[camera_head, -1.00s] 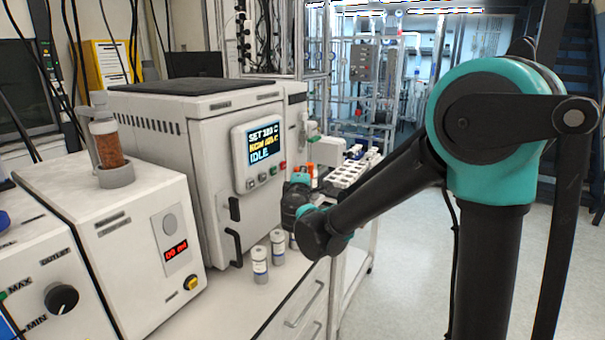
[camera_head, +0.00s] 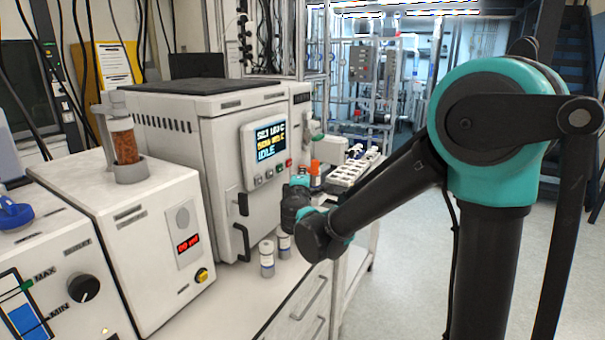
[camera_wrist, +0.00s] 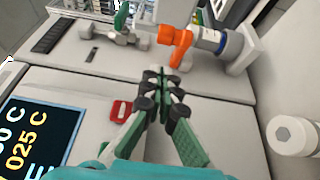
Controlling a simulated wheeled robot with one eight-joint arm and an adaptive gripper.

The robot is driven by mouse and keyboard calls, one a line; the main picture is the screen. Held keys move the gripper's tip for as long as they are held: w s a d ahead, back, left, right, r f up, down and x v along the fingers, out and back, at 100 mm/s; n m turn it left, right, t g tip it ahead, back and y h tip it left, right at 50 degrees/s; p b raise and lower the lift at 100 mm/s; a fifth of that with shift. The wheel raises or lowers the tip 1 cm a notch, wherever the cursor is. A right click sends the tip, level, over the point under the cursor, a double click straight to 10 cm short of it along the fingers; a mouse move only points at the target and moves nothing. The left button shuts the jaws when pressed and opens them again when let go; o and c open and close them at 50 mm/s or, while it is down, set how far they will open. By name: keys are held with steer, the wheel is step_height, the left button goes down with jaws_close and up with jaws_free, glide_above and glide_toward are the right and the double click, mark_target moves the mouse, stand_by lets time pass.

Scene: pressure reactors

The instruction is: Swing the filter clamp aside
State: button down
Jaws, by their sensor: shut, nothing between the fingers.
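In the wrist view, an orange clamp (camera_wrist: 178,40) with a downward lever sits around a metal cylinder with a blue ring (camera_wrist: 212,40), which I take as the filter clamp and filter. A white bracket (camera_wrist: 240,48) holds the cylinder's right end. My gripper (camera_wrist: 160,82) is shut and empty. Its fingertips appear just below the orange lever in the picture; whether they touch it is unclear. In the head view, my wrist (camera_head: 297,195) is beside the white oven-like unit, and the fingers are hidden. A small orange part (camera_head: 315,168) shows behind it.
A white rack (camera_head: 350,170) is behind my arm. A green handle (camera_wrist: 121,18) lies left of the clamp.

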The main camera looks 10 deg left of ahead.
steer(key=s+d, duration=0.2)
steer(key=s, duration=0.6)
steer(key=s+d+f+m+g+h, duration=0.1)
steer(key=d+f+m+g+h, duration=0.35)
steer(key=d, duration=0.75)
steer(key=s+d+f+m+g+h, duration=0.15)
steer(key=d+f+m, duration=0.45)
steer(key=d, duration=0.6)
steer(key=s+d+f+m+g, duration=0.4)
steer(key=s+d+f+g, duration=0.1)
steer(key=s+d+f, duration=0.3)
steer(key=s+f+m+g+y, duration=0.2)
steer(key=s+f+m+y, duration=0.2)
steer(key=s+f, duration=0.2)
steer(key=s, duration=0.2)
steer(key=shift+s+f+m+g, duration=0.3)
steer(key=shift+f+m+g, duration=0.05)
steer(key=shift+g, duration=0.05)
